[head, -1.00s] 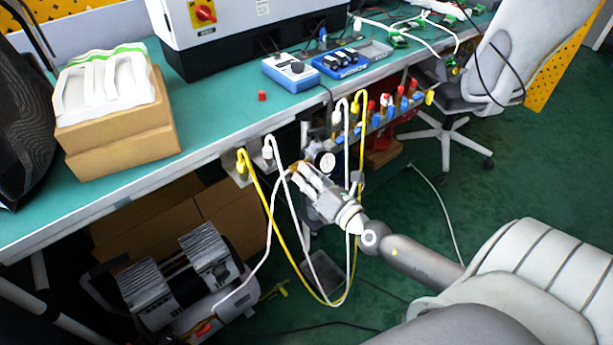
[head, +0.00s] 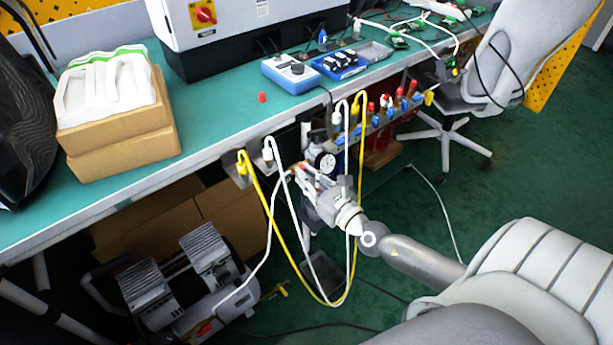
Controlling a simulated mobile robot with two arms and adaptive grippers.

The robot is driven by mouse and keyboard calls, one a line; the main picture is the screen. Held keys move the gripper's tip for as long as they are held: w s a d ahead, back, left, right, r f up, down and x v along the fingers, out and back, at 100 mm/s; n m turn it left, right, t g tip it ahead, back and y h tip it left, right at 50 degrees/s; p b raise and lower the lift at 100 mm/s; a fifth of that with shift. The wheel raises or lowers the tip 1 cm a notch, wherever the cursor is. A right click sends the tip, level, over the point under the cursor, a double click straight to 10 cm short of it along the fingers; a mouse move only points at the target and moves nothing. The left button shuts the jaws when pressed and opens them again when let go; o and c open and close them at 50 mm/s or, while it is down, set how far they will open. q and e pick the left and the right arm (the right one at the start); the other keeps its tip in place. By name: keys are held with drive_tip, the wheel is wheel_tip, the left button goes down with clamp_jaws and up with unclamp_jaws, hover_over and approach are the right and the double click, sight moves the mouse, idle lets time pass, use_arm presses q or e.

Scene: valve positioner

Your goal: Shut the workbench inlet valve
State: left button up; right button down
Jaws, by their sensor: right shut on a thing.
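My right gripper (head: 306,178) reaches in from the right below the front edge of the workbench (head: 208,163). It is shut on the inlet valve's handle, which the fingers largely hide; a small reddish bit shows at the fingertips. A round white pressure gauge (head: 327,162) sits just right of and above the fingers. The handle's exact angle cannot be read. My left gripper is not in view.
White hoses (head: 269,215) and a yellow hose (head: 262,205) hang in loops around my right gripper. A manifold with red and blue valves (head: 388,111) runs along the bench front to the right. A compressor (head: 185,280) stands on the floor at lower left.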

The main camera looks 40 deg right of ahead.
drive_tip(key=shift+f, duration=0.1)
idle(0.3)
drive_tip(key=c, duration=1.6)
unclamp_jaws()
drive_tip(key=shift+o, duration=0.2)
drive_tip(key=s+d, duration=0.1)
drive_tip(key=s, duration=1.1)
